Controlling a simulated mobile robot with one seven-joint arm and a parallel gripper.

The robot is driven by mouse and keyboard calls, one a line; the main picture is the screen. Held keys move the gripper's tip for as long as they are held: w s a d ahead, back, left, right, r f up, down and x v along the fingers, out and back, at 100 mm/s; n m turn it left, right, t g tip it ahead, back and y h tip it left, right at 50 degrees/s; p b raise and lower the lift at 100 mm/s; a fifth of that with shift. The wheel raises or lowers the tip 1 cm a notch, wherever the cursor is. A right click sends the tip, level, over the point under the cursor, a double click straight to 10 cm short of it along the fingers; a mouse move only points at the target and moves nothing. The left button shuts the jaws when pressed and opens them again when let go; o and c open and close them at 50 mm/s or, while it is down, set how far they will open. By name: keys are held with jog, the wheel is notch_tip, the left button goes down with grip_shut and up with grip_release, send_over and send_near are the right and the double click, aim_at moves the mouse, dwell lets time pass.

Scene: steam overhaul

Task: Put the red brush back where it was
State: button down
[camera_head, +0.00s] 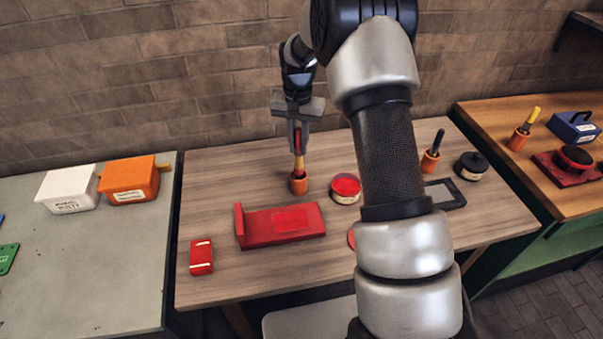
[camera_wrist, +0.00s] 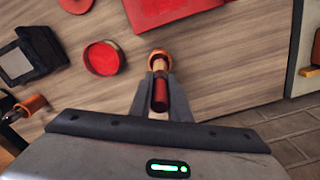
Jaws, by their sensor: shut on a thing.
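The red brush (camera_head: 298,143) is upright, its red handle between the fingers of my gripper (camera_head: 298,122) and its yellow lower part reaching down to a small orange cup (camera_head: 299,185). In the wrist view the red brush (camera_wrist: 160,92) lies between the two fingers of my gripper (camera_wrist: 160,95), with the orange cup (camera_wrist: 157,55) around its far end. The gripper is shut on the handle. The brush's tip is hidden by the cup, so I cannot tell how deep it sits. The cup stands on the middle wooden table.
A red-lidded tin (camera_head: 345,187) stands just right of the cup. A red stand (camera_head: 282,227) and a red box (camera_head: 201,257) are nearer. A dark brush in another orange cup (camera_head: 430,162) and a black tin (camera_head: 471,166) are at right. The table left of the cup is clear.

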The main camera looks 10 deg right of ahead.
aim_at(298, 160)
jog(key=shift+f, duration=3.6)
jog(key=shift+f, duration=0.25)
jog(key=c, duration=1.7)
grip_release()
jog(key=shift+o, duration=0.2)
jog(key=shift+r, duration=0.1)
